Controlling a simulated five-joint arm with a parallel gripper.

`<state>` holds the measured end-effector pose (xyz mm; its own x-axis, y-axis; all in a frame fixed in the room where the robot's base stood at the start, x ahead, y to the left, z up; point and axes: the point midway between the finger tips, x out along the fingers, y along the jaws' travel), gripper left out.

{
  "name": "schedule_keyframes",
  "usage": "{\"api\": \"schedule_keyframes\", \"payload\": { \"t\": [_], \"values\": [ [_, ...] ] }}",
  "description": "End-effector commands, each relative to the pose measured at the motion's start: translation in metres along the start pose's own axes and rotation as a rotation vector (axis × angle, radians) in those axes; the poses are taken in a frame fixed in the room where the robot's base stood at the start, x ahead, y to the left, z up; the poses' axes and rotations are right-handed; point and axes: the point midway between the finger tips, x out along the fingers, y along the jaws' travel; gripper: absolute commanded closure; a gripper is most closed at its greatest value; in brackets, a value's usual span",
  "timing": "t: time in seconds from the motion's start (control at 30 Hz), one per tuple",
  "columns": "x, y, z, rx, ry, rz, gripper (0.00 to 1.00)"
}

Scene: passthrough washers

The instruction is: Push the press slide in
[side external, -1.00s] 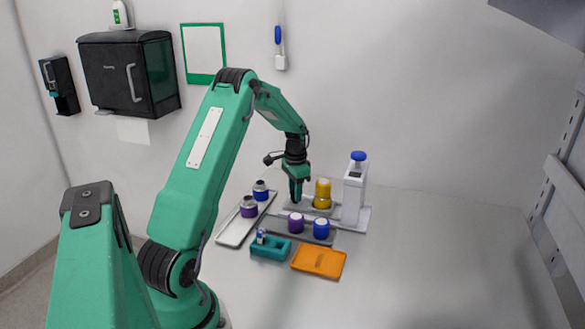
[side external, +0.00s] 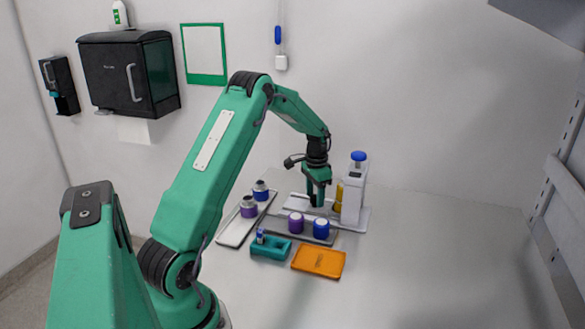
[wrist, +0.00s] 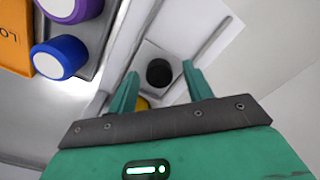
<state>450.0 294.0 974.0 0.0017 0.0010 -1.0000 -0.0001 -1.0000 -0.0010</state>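The white press (side external: 354,190) with a blue knob (side external: 358,156) stands upright at the back of the table in the side view. A yellow piece (side external: 339,196) sits at the front of its column, partly hidden by my gripper. My gripper (side external: 317,205) points down just left of the yellow piece, low over the pale slide area (side external: 295,205). In the wrist view my gripper's fingers (wrist: 160,68) are apart, with a black round part (wrist: 159,73) on a pale block between them. A sliver of yellow (wrist: 142,103) shows near the left finger. I cannot tell whether the fingers touch the slide.
A grey tray (side external: 270,233) with purple (side external: 296,223) and blue (side external: 321,228) capped jars lies in front. A pale tray (side external: 230,231) with two open jars is at left. A teal holder (side external: 270,247) and orange tray (side external: 318,262) are nearer. The table's right side is clear.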

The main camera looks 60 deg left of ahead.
Motion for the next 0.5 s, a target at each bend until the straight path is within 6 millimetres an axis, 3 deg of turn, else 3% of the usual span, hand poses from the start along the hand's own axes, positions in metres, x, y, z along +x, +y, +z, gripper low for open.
{"api": "schedule_keyframes", "payload": {
  "t": [0.27, 0.5],
  "values": [
    [-0.005, 0.0, 0.0, 0.0, -0.001, 0.001, 0.5],
    [-0.029, 0.0, 0.0, 0.0, 0.002, -0.001, 0.5]
  ]
}}
